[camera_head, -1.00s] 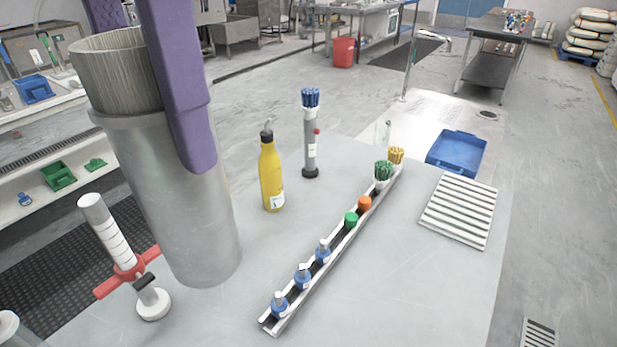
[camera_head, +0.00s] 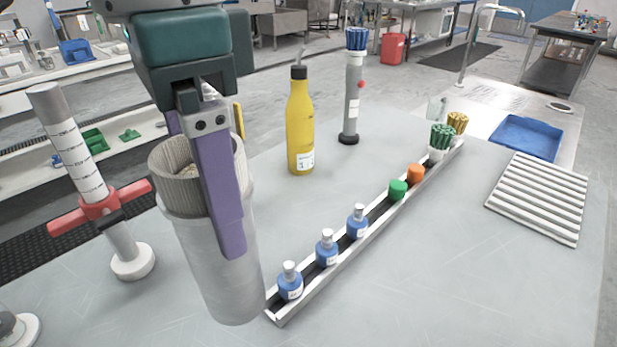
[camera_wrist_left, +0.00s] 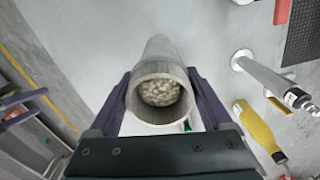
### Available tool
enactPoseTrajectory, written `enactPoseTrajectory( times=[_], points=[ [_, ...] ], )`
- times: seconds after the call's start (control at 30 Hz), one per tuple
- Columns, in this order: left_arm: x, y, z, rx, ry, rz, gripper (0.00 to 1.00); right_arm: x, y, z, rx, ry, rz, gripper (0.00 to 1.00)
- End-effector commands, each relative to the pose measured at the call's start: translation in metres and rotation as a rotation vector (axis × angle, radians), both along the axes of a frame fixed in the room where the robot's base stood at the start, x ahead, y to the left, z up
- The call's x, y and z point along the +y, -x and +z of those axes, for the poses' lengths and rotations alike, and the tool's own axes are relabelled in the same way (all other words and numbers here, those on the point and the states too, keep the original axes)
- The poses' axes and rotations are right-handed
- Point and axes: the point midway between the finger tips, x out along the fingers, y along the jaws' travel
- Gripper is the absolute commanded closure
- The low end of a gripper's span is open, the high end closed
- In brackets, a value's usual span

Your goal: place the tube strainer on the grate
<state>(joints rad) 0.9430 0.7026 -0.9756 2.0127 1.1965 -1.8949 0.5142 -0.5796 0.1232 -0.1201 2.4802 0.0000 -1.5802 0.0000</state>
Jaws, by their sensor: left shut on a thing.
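The tube strainer (camera_head: 222,275) is a tall grey cylinder with a ribbed, mesh-like upper band, near the left front of the table. My left gripper (camera_head: 208,190) is shut on its upper part, with one purple finger in front and the other mostly hidden behind. In the left wrist view, the tube strainer (camera_wrist_left: 160,95) sits between both fingers, with pale bean-like pieces inside. It looks nearly upright; I cannot tell whether its base touches the table. The white slatted grate (camera_head: 540,197) lies flat and empty at the table's right side, well away from the gripper.
A long metal channel (camera_head: 345,262) with small blue bottles and coloured caps runs diagonally between tube and grate. A yellow bottle (camera_head: 300,125) and brush-topped tube (camera_head: 352,95) stand behind. A red-clamped tube (camera_head: 85,165) stands left. A blue tray (camera_head: 526,138) lies behind the grate.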

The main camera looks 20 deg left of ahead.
Motion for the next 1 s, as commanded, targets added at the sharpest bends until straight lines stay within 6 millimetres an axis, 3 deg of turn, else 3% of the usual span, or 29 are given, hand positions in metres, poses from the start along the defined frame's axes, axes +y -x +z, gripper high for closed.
enactPoseTrajectory(
  times=[0.03, 0.2, 0.37, 0.6, 1.0],
  points=[
    [0.0, 0.001, -0.018, 0.004, -0.001, 0.001, 1.0, 0.0, 0.0, -0.006, 0.0, 0.0, 0.0, 0.0],
    [0.0, 0.0, -0.053, 0.001, -0.001, 0.001, 1.0, 0.0, 0.0, -0.012, 0.0, 0.0, 0.0, 0.0],
    [0.0, -0.001, -0.066, -0.002, 0.001, 0.0, 1.0, 0.0, 0.0, -0.013, 0.0, 0.0, 0.0, 0.0],
    [0.0, 0.0, -0.102, 0.001, -0.001, 0.001, 1.0, 0.0, 0.0, -0.021, 0.0, -0.001, -0.001, 0.0],
    [0.0, 0.0, -0.108, -0.001, 0.0, 0.0, 1.0, 0.001, 0.0, -0.021, 0.001, -0.005, -0.004, 0.0]
  ],
)
